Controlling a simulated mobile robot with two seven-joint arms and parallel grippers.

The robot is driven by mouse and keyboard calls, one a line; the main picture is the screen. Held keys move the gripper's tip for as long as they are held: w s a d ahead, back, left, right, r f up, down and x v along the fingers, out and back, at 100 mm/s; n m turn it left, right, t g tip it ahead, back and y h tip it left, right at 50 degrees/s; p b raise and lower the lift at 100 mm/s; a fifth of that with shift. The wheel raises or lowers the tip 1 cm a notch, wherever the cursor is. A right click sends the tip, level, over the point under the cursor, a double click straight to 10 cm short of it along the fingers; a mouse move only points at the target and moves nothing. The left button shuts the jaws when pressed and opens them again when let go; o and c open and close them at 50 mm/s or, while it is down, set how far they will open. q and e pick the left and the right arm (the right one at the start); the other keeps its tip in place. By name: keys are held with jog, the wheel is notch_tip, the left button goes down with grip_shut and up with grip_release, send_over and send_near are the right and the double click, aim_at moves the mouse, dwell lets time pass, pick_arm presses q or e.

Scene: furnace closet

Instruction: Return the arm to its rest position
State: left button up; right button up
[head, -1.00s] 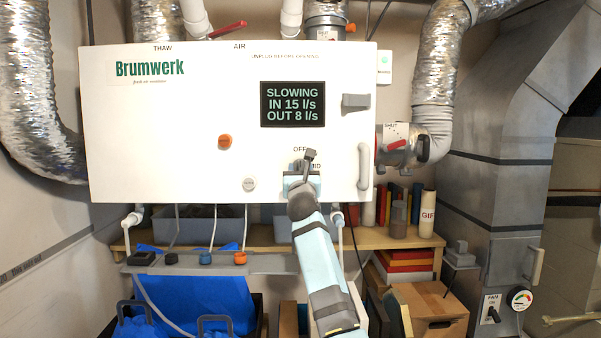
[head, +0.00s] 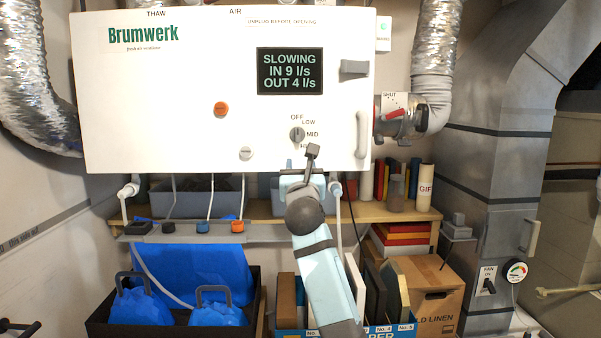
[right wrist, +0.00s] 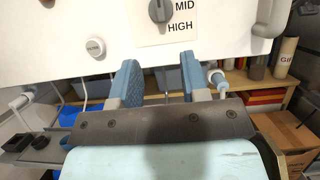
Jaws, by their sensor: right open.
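My right gripper (head: 304,172) is open and empty, just below the grey rotary knob (head: 297,135) on the white Brumwerk unit (head: 185,85). In the right wrist view its two blue fingers stand apart (right wrist: 160,80), with the knob (right wrist: 160,10) above and clear of them. The knob has OFF, LOW, MID and HIGH marks around it; its exact setting is hard to read. The display (head: 290,71) reads SLOWING, IN 9 l/s, OUT 4 l/s. My left gripper is not in view.
A wooden shelf (head: 400,213) with books and tubes runs below the unit. A grey rail with coloured caps (head: 203,228) is at its left. Blue bags in a black crate (head: 255,310), file boxes and a cardboard box (head: 436,295) stand beneath. A metal duct (head: 480,180) is at right.

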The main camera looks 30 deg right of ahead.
dwell(0.5)
jog(key=s+a+f+n+y, duration=0.4)
jog(key=a+f+n+y, duration=0.15)
jog(key=f+n, duration=0.55)
jog(key=s+a+f+n+t+y, duration=0.1)
jog(key=s+a+f+n+y, duration=0.4)
jog(key=f+n, duration=0.6)
jog(key=s+a+f+n+y, duration=0.35)
jog(key=a+f+n, duration=0.25)
jog(key=f+n, duration=0.5)
jog(key=s+a+f+n+g, duration=0.3)
jog(key=s+f+n, duration=0.3)
jog(key=s+f, duration=0.6)
jog(key=s+a+f+n+g, duration=0.4)
jog(key=s+f+n+g, duration=0.2)
jog(key=s+f, duration=0.7)
jog(key=shift+f+y+p, duration=0.35)
jog(key=shift+f+y, duration=0.05)
jog(key=shift+f, duration=0.2)
